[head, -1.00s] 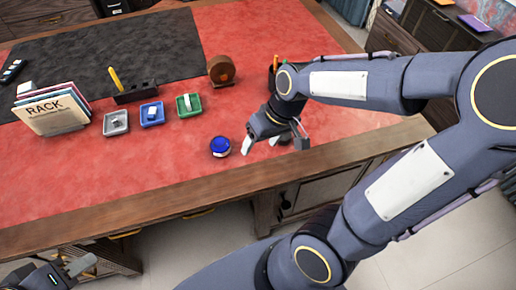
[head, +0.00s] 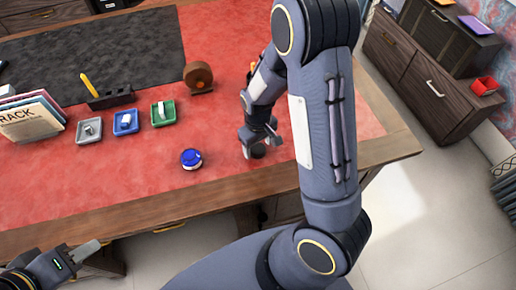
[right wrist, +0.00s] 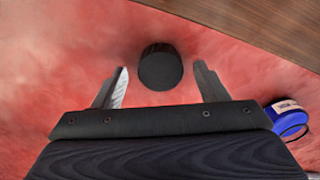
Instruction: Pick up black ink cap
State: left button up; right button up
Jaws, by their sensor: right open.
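The black ink cap (right wrist: 160,68) stands on the red desk top, a short dark cylinder near the desk's front edge. In the head view the cap (head: 258,151) shows just beside my right gripper (head: 259,143). In the right wrist view my right gripper (right wrist: 160,82) is open, with one finger on each side of the cap's near part and a gap to both. The cap lies slightly ahead of the fingertips. My left gripper (head: 82,255) is off the desk at the lower left, its fingers partly seen.
A blue ink jar (head: 191,159) stands left of the cap, and also shows in the right wrist view (right wrist: 289,120). Grey (head: 89,131), blue (head: 126,122) and green (head: 163,113) trays lie further left. A wooden round object (head: 199,77) stands behind. The wooden front edge (head: 150,205) is close.

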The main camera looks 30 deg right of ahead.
jog(key=shift+f, duration=0.45)
jog(key=shift+c, duration=0.2)
jog(key=c, duration=1)
jog(key=shift+o, duration=0.2)
jog(key=shift+r, duration=0.1)
